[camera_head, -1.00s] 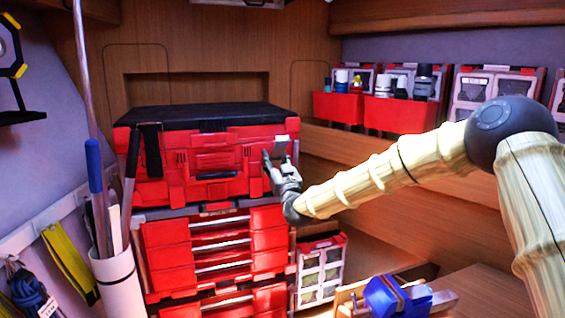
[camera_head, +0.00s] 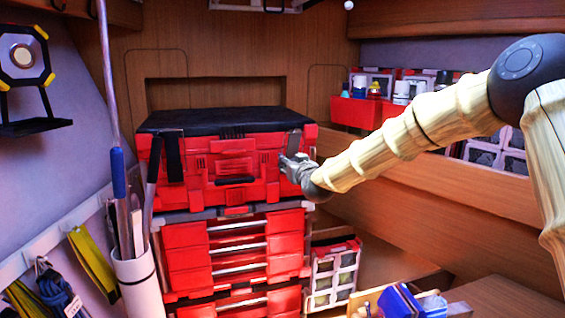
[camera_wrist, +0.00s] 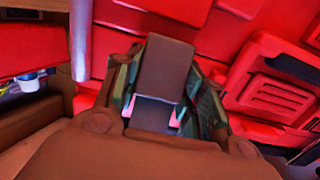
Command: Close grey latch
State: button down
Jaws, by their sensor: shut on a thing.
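The red toolbox (camera_head: 215,165) with a black lid stands on a stack of red drawers. The grey latch (camera_head: 293,142) is at the right of its front and looks upright, close to the box face. My gripper (camera_head: 284,161) is at the latch's lower end, in front of the box. In the wrist view the latch (camera_wrist: 165,68) appears as a dark plate between the two fingers of my gripper (camera_wrist: 155,112), which is shut on it. Whether the latch lies fully flat is hard to tell. A second dark latch (camera_head: 174,158) lies along the left front.
Red drawers (camera_head: 238,250) with metal handles stand below the toolbox. A white holder (camera_head: 137,280) with long tools is at the left. A red organizer case (camera_head: 332,275) and a blue object (camera_head: 400,302) are low at the right. Red bins (camera_head: 360,112) with bottles sit on the right shelf.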

jog(key=shift+a, duration=0.1)
jog(key=c, duration=0.9)
grip_release()
jog(key=shift+a, duration=0.1)
jog(key=shift+o, duration=0.2)
jog(key=shift+d, duration=0.2)
jog(key=v, duration=1.2)
jog(key=shift+r, duration=0.15)
jog(key=shift+a, duration=0.2)
